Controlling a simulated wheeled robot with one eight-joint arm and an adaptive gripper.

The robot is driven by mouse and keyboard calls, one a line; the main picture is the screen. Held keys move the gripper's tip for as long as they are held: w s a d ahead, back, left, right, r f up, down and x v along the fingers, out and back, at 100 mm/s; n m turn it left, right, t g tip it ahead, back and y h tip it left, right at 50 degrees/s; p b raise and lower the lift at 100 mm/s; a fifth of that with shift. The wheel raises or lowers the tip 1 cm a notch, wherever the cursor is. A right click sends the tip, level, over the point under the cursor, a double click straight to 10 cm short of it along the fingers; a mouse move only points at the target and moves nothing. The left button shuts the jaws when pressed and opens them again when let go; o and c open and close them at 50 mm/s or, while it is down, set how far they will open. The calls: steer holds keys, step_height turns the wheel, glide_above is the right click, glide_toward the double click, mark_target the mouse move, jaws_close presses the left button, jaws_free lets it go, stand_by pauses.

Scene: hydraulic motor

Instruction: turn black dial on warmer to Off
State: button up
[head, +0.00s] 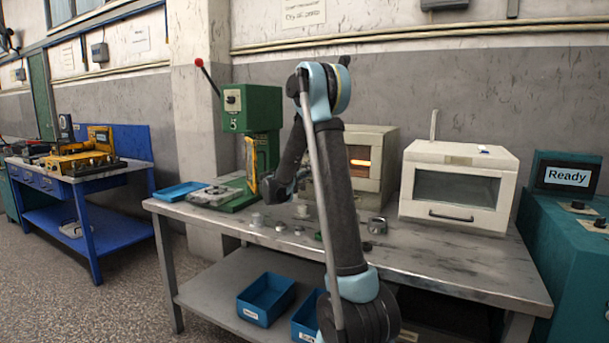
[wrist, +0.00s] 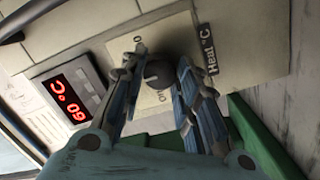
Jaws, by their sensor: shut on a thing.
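The warmer (head: 376,142) is a cream box with a glowing orange window, standing on the metal bench. In the wrist view its panel carries the black dial (wrist: 157,74), a round knob on a pale plate with markings, beside a "Heat °C" label (wrist: 208,50). A red-lit display (wrist: 68,103) shows rotated and seems to read 60 °C. My gripper (wrist: 158,82) has its two fingers on either side of the dial, shut on it. In the head view my gripper (head: 275,190) is at the warmer's left; the dial is hidden there.
A green press (head: 252,108) with a red-knobbed lever stands close left of my gripper. A white oven-like box (head: 455,185) is to the right. Small metal parts (head: 281,227) lie on the bench (head: 450,262). Blue bins (head: 266,298) sit on the lower shelf.

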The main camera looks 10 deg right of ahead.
steer(key=shift+f, duration=0.1)
steer(key=shift+f+n+t, duration=0.1)
steer(key=shift+n+t, duration=0.3)
steer(key=shift+n, duration=3.15)
steer(key=shift+f+n+t, duration=0.1)
steer(key=shift+n+t, duration=0.3)
steer(key=shift+n, duration=3.45)
steer(key=o, duration=1.1)
